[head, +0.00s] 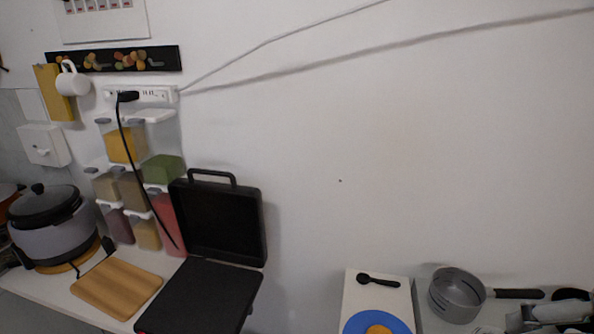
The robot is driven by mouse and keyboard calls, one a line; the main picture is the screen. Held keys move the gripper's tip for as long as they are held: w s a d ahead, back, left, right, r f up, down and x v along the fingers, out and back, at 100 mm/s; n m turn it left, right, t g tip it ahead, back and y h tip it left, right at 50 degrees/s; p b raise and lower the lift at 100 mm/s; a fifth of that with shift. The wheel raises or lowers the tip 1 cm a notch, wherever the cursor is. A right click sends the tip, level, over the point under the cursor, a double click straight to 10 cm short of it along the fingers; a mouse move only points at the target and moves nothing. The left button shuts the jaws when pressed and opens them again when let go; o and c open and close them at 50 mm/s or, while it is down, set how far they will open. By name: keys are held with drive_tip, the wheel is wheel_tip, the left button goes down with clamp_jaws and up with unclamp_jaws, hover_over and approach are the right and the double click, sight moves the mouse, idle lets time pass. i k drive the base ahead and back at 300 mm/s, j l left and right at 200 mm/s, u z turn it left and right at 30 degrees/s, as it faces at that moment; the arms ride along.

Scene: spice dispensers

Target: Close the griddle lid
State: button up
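The black griddle stands on the white counter at the lower left of the head view. Its lid (222,222) is raised and tilted back toward the wall, with a loop handle (211,177) on its top edge. The lower plate (199,297) lies flat and bare in front of the lid, its near edge partly cut off by the frame.
A wooden board (117,287) and a grey cooker (50,228) are left of the griddle. Spice dispensers (160,170) hang behind it, with a black cable (133,160) draped in front. A saucepan (457,295) and a white box (375,295) are at right.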

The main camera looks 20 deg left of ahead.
sight(225, 222)
drive_tip(key=k+j+u, duration=0.1)
drive_tip(key=u, duration=0.25)
drive_tip(key=j+u, duration=0.15)
drive_tip(key=u, duration=0.25)
drive_tip(key=k+j+u, duration=0.15)
drive_tip(key=u, duration=0.2)
drive_tip(key=i+j+z, duration=0.25)
drive_tip(key=i+j, duration=0.2)
drive_tip(key=i, duration=0.05)
